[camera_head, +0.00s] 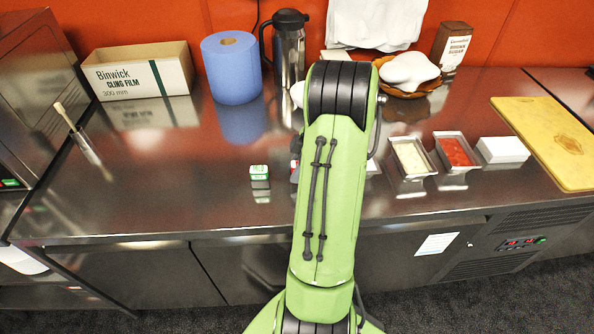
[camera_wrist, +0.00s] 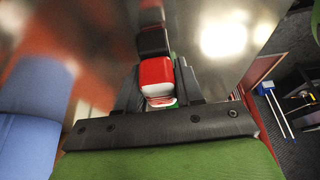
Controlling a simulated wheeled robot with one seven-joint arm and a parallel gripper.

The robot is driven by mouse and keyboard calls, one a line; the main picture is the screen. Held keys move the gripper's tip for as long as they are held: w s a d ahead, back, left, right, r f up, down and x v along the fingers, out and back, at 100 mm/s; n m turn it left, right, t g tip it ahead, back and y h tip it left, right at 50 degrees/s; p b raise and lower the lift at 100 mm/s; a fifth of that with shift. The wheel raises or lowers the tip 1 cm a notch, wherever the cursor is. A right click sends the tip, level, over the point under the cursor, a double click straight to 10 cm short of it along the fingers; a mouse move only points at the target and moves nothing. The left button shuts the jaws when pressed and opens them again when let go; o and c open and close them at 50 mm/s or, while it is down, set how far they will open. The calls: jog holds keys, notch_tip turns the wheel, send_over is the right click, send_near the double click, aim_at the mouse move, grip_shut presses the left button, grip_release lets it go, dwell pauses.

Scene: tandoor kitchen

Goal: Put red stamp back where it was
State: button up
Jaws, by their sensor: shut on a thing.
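The red stamp (camera_wrist: 156,73), a small block with a red top and a pale lower part, is between the fingers of my gripper (camera_wrist: 160,86) in the wrist view. The gripper is shut on it. A black block (camera_wrist: 153,42) and another red patch (camera_wrist: 150,17) show just beyond it; I cannot tell whether these are separate stamps or reflections. In the head view my arm hides the gripper, and only a small red and dark bit (camera_head: 294,169) shows at the arm's left edge. A white and green stamp (camera_head: 259,172) stands on the counter to its left.
The shiny steel counter (camera_head: 190,190) is clear at its front left. A blue paper roll (camera_head: 231,68), cling film box (camera_head: 140,73) and flask (camera_head: 290,48) stand behind. To the right are two food trays (camera_head: 411,158) (camera_head: 455,152), a white block (camera_head: 502,149) and a yellow board (camera_head: 550,135).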

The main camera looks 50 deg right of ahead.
jog(key=shift+r, duration=0.1)
jog(key=o, duration=0.8)
jog(key=shift+o, duration=0.2)
